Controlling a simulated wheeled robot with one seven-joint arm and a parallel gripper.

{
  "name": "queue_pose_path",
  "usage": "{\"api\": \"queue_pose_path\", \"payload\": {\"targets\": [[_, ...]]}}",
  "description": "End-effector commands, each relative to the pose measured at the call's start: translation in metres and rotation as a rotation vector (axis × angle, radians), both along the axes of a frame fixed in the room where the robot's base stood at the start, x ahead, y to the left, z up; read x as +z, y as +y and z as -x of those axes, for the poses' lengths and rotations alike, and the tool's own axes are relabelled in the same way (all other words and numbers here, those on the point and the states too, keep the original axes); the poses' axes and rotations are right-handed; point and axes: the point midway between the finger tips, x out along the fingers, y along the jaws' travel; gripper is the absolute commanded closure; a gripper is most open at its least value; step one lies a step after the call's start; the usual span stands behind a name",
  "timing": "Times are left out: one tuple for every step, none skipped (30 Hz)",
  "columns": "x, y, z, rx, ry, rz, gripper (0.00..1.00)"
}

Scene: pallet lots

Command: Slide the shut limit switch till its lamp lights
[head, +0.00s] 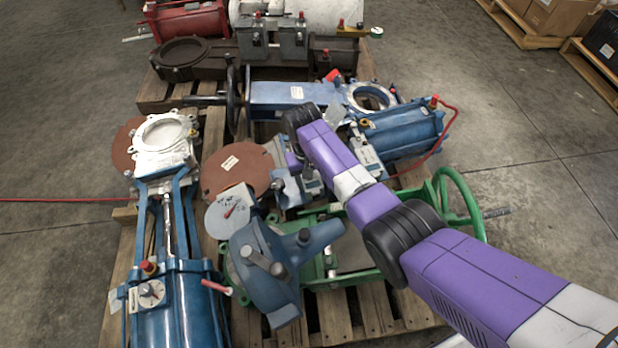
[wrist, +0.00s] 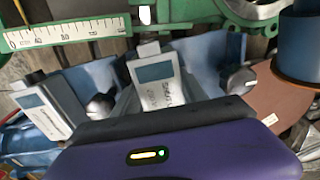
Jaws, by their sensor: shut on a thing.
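A pale grey limit switch (wrist: 160,88) with a dull blue-grey panel and blurred, upside-down lettering stands in the middle of the wrist view. My gripper (wrist: 157,82) is shut on it; its purple body fills the bottom of that view and the fingers are hard to make out. A second pale box (wrist: 40,112) with a similar panel stands to the left, apart from it. I see no glowing lamp on either box. In the head view my gripper (head: 293,162) reaches down among the valves, and the held switch is partly hidden there.
A white scale (wrist: 65,33) with numbers runs along the green frame. Dark round knobs (wrist: 100,106) sit beside the boxes. Around my arm are a blue actuator (head: 400,130), a brown disc (head: 235,170) and a green handwheel (head: 475,215).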

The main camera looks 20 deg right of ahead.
Motion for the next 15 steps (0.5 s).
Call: {"api": "queue_pose_path", "payload": {"targets": [[0.0000, -0.0014, 0.0000, -0.001, 0.001, 0.003, 1.00], [0.0000, -0.0014, 0.0000, -0.001, 0.001, 0.003, 1.00], [0.0000, -0.0014, 0.0001, -0.001, 0.001, 0.003, 1.00], [0.0000, -0.0015, 0.0001, -0.001, 0.001, 0.003, 1.00], [0.0001, -0.0015, 0.0000, -0.001, 0.001, 0.003, 1.00], [0.0001, -0.0015, 0.0001, -0.001, 0.001, 0.003, 0.42], [0.0000, -0.0015, 0.0001, -0.001, 0.001, 0.003, 0.36], [0.0000, -0.0014, 0.0001, -0.001, 0.001, 0.003, 0.30], [0.0000, -0.0013, 0.0001, -0.001, 0.001, 0.003, 0.29], [0.0001, -0.0012, 0.0000, -0.001, 0.001, 0.003, 0.29], [0.0000, -0.0012, 0.0000, -0.001, 0.001, 0.003, 0.29], [0.0000, -0.0011, 0.0000, -0.001, 0.001, 0.002, 0.29], [0.0000, -0.0011, 0.0000, -0.001, 0.001, 0.002, 0.29], [0.0001, -0.0010, 0.0000, -0.001, 0.001, 0.002, 0.29], [0.0009, -0.0009, -0.0001, -0.001, 0.001, 0.002, 0.29]]}}
